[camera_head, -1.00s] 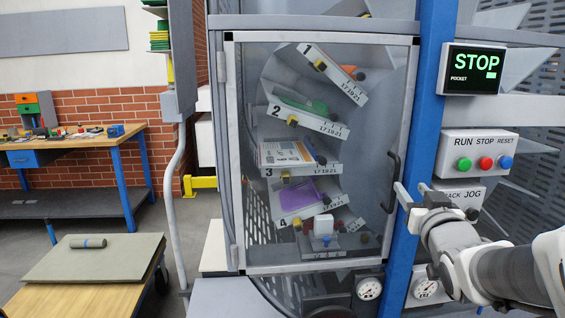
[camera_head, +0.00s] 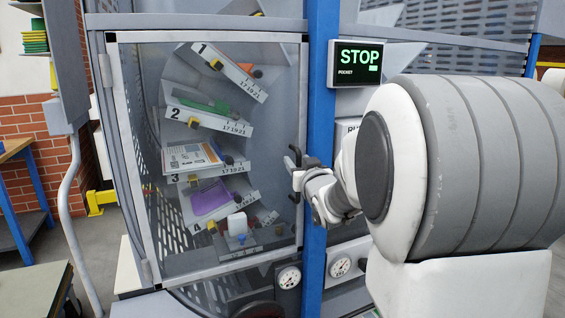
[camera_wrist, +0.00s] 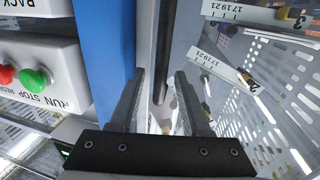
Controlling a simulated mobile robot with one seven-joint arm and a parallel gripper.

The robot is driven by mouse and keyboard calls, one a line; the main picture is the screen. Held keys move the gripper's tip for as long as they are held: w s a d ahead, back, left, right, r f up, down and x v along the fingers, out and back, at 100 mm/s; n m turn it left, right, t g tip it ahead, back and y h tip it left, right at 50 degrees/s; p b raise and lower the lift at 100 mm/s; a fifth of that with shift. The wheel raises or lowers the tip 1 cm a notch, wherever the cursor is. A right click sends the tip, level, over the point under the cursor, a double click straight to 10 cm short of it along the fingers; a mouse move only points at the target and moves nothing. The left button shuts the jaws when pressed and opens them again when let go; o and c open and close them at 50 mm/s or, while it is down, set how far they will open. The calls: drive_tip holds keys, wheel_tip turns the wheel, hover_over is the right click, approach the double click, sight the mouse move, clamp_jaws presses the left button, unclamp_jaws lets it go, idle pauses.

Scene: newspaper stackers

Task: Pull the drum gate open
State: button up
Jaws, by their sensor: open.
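The drum gate (camera_head: 118,75) is a clear panel in a light metal frame, and it looks closed, its right edge beside the blue post (camera_head: 318,110). A dark vertical handle (camera_head: 291,160) is on the gate's right side. My gripper (camera_head: 294,180) is at the handle's height, close to it, and my arm comes in from the right. In the wrist view my gripper (camera_wrist: 160,76) is open, and the dark handle bar (camera_wrist: 161,50) shows in the gap between the fingers. I cannot tell whether either finger touches it.
Behind the gate are several numbered tilted pockets (camera_head: 208,122) with items in them. A STOP display (camera_head: 358,64) is right of the post. Control buttons (camera_wrist: 36,77) are left of the post in the wrist view. Gauges (camera_head: 289,277) are below. A grey conduit (camera_head: 68,205) stands at left.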

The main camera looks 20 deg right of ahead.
clamp_jaws()
idle(1.4)
